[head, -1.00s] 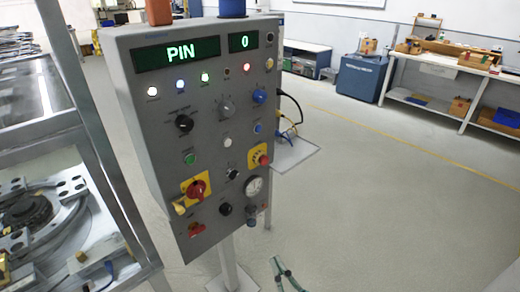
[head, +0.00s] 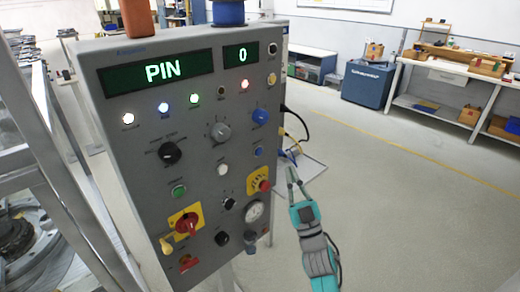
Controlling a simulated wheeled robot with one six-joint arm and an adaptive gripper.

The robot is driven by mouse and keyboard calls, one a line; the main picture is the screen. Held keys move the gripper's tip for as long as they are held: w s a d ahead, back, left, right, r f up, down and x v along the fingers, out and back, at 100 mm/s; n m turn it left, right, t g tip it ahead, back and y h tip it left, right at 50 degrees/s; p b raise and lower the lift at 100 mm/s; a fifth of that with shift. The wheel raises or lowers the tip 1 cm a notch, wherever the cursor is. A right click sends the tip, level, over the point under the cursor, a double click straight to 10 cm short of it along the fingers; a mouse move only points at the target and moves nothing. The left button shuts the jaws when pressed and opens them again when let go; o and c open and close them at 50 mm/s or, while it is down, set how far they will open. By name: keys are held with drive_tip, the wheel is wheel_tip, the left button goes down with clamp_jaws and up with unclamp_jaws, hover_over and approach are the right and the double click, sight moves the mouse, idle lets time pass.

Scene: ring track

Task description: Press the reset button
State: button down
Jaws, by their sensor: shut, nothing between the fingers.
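A grey control panel (head: 140,150) stands upright at the left, with green displays reading "PIN" and "0". The labels are too small to read, so I cannot tell which button is the reset button. My gripper (head: 291,170) is shut and empty, pointing up just right of the panel's right edge, near the blue button's height in the picture. I see no contact with the panel.
The panel also carries a blue knob (head: 260,116), black knobs, a red rotary switch (head: 187,223) and a gauge (head: 254,211). Cables hang from its right side. A metal frame stands at the left. Open floor (head: 410,210) lies at the right, with a workbench behind.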

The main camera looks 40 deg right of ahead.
sight(259, 152)
drive_tip(key=shift+w+d, duration=0.1)
idle(0.3)
drive_tip(key=w, duration=0.8)
drive_tip(key=shift+w+a, duration=0.2)
drive_tip(key=shift+w, duration=0.1)
idle(1.3)
drive_tip(key=shift+w, duration=0.4)
drive_tip(key=shift+w, duration=0.4)
idle(0.7)
drive_tip(key=shift+s, duration=0.85)
